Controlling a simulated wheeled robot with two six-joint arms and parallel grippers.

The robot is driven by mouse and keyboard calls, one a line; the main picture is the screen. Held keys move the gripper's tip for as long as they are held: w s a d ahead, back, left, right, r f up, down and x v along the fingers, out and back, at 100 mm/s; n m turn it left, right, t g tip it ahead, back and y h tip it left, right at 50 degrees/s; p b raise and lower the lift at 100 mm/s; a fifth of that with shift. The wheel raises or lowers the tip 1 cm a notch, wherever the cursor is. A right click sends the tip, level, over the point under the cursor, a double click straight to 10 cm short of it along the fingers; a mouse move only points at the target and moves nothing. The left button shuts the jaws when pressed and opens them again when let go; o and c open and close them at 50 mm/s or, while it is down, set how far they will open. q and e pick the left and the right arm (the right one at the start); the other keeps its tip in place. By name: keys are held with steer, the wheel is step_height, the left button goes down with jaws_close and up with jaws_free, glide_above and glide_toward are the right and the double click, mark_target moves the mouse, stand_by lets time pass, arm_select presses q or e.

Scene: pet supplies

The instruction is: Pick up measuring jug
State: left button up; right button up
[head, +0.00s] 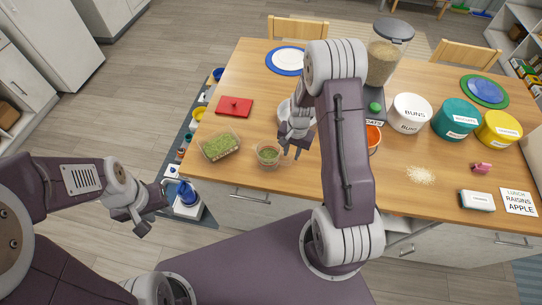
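A small clear cup (268,154) with green contents stands near the table's front edge; it may be the measuring jug, but I cannot tell for sure. My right gripper (291,151) is just to the right of this cup, fingers pointing down and spread, with nothing visible between them. A pale rounded thing (283,108) shows partly behind my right gripper and is mostly hidden. My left gripper (156,207) is off the table at the left, fingers apart and empty, near a blue and white item (186,194) standing lower down.
A clear tray of green grass (219,146) and a red lidded box (234,107) are on the table's left. A dispenser (383,62), several lidded tubs (408,114) and spilled flakes (420,175) are on the right. My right arm hides the table's middle.

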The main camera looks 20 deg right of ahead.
mark_target(291, 158)
step_height(291, 158, down, 5)
steer(key=shift+s+a+p, duration=0.1)
steer(key=shift+s+p, duration=0.05)
steer(key=shift+p, duration=0.65)
steer(key=shift+c, duration=0.4)
jaws_close()
steer(key=shift+r, duration=0.15)
steer(key=shift+w+r, duration=0.2)
steer(key=shift+r, duration=0.05)
step_height(291, 158, up, 3)
steer(key=shift+f+b, duration=0.15)
steer(key=shift+b, duration=0.5)
steer(key=s+a+r+b, duration=0.2)
steer(key=s+r, duration=0.5)
steer(key=s, duration=0.4)
steer(key=shift+s+a+r, duration=0.25)
steer(key=shift+a+r, duration=0.05)
steer(key=shift+a, duration=0.35)
